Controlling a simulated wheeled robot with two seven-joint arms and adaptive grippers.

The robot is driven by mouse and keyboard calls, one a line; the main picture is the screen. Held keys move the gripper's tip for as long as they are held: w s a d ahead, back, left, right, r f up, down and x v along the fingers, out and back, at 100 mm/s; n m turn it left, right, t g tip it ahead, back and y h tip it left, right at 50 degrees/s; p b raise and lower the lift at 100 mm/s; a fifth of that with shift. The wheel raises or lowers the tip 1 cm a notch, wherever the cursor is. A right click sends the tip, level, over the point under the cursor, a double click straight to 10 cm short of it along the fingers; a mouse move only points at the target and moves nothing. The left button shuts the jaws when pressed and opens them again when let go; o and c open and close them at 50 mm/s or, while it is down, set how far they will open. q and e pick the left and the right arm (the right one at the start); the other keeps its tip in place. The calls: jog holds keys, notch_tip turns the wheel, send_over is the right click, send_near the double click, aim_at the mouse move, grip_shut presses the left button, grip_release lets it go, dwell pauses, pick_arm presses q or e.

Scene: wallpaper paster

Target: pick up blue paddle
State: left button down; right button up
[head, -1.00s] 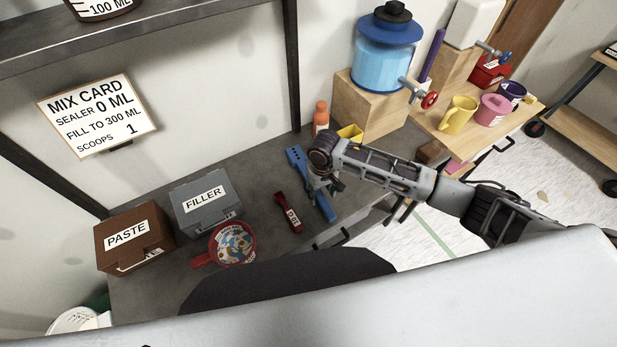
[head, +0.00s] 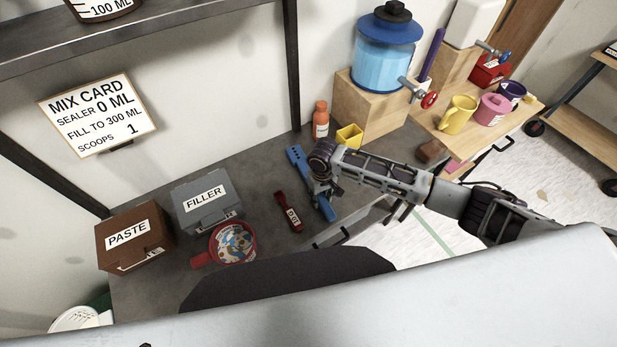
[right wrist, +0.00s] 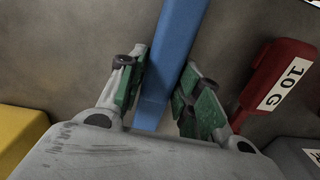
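The blue paddle (head: 296,157) lies on the grey worktop in the head view, its slotted end toward the wall. It also shows in the right wrist view as a blue bar (right wrist: 178,45). My right gripper (head: 324,190) is over the middle of the paddle. In the right wrist view its two green-padded fingers (right wrist: 160,97) are apart, one on each side of the paddle, with gaps visible on both sides. Whether the fingertips reach the worktop is unclear. My left gripper is not in view.
A red 10 G scoop (head: 289,211) lies close beside the paddle. A red mug (head: 234,243), a grey FILLER box (head: 205,203) and a brown PASTE box (head: 135,237) stand to the left. A yellow cup (head: 349,136) and an orange bottle (head: 320,120) stand behind the gripper.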

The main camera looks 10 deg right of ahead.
jog(key=c, duration=0.5)
jog(key=shift+o, duration=0.2)
jog(key=shift+r, duration=0.15)
notch_tip(320, 180, up, 10)
jog(key=shift+b, duration=0.35)
jog(key=shift+f, duration=0.25)
